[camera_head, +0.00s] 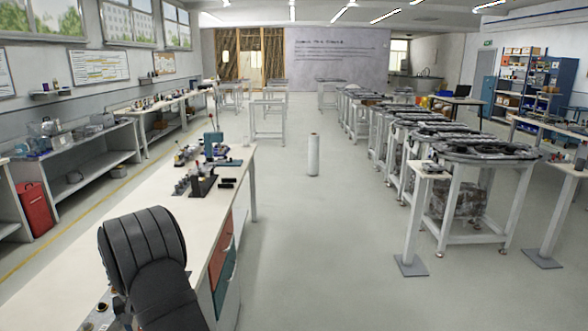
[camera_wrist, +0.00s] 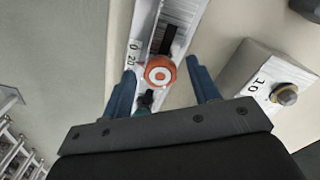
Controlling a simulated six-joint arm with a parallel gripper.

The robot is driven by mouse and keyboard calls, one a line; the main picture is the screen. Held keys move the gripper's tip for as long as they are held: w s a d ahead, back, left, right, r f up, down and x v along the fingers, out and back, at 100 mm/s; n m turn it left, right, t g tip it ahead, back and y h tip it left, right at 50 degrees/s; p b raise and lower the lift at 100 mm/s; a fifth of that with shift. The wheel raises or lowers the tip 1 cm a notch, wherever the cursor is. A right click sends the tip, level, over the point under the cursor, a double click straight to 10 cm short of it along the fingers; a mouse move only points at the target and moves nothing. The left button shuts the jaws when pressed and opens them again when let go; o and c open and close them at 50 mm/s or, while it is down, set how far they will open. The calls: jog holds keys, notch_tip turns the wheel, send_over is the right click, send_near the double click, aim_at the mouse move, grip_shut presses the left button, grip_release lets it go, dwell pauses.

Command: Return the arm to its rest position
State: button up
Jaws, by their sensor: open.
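My gripper (camera_wrist: 160,69) shows in the wrist view with its two blue fingers apart. An orange-red round piece with a white ring (camera_wrist: 160,72) appears between the fingertips, on a pale track (camera_wrist: 178,18) with a dark slot. No finger visibly touches it, and I cannot tell its distance from the fingers. A label reading "0 20" lies left of it. In the head view, my dark arm (camera_head: 148,262) is bent over the near end of the long bench (camera_head: 185,225); my gripper is hidden there.
A pale block with a metal knob (camera_wrist: 285,93) sits right of the fingers. Small devices (camera_head: 200,180) stand farther along the bench. Open floor (camera_head: 310,240) lies right of it, with a white column (camera_head: 312,155). A row of tables (camera_head: 480,152) stands at right.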

jog(key=shift+m, duration=2.2)
jog(key=o, duration=0.6)
jog(key=shift+w+r, duration=0.1)
jog(key=o, duration=0.4)
jog(key=w+d+r+n+y, duration=0.2)
jog(key=w+d+r+n, duration=0.1)
jog(key=w+r+n, duration=0.2)
notch_tip(320, 180, up, 3)
jog(key=n, duration=0.2)
jog(key=shift+w+d+n, duration=0.15)
jog(key=shift+d+n, duration=0.15)
jog(key=w+d+r+n+y, duration=0.3)
jog(key=w+d+r+n, duration=0.1)
jog(key=r+n, duration=0.4)
jog(key=x, duration=0.9)
jog(key=shift+f, duration=0.25)
jog(key=shift+d+r, duration=0.1)
